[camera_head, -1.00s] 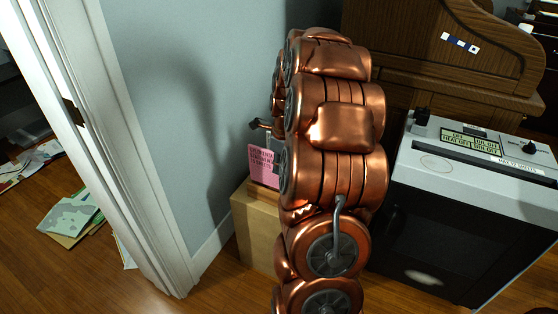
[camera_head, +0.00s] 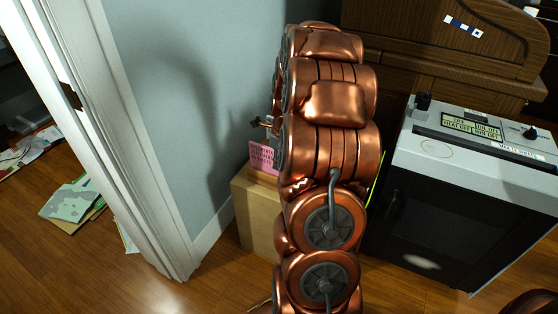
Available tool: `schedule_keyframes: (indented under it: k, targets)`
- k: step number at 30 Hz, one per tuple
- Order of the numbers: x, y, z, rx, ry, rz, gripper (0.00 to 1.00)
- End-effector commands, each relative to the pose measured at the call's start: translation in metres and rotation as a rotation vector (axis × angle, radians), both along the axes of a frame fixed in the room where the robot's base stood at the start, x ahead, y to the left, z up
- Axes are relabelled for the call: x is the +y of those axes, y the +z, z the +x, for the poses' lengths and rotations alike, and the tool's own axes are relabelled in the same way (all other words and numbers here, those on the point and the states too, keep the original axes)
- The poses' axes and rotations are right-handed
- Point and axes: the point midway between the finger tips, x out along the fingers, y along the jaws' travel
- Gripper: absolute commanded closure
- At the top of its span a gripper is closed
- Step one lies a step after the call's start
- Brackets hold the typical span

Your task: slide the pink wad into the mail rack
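A pink pad of paper (camera_head: 263,156) with dark printed text shows at the left side of my copper arm; it is the only pink thing in view. It stands at the top of a tan box against the wall, and its right part is hidden by my arm. A small dark metal part, which looks like the tip of my gripper (camera_head: 267,122), pokes out just above the pink pad. The rest of the gripper is hidden behind my arm, so its fingers and any contact with the pad cannot be seen. I cannot make out a mail rack.
The tan box (camera_head: 258,211) stands on the wood floor by the blue-grey wall. A white-topped dark shredder-like machine (camera_head: 478,155) stands right of my arm, before a brown wooden cabinet (camera_head: 430,65). A white door frame (camera_head: 130,150) and loose papers (camera_head: 72,204) are at left.

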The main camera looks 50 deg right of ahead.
Motion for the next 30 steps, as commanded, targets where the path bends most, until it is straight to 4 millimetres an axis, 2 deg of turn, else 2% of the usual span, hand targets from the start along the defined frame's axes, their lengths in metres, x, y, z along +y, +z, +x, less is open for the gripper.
schedule_keyframes:
  k: [3, 4, 12, 30]
  targets:
    - [-0.0001, 0.0002, 0.0, 0.0, 0.0, 0.0, 1.0]
    - [0.0, 0.0002, 0.0, 0.0, 0.0, 0.0, 0.87]
    - [0.0, 0.0002, 0.0, 0.0, 0.0, 0.0, 0.61]
    - [0.0001, 0.0002, -0.0001, 0.0, 0.0, 0.0, 0.61]
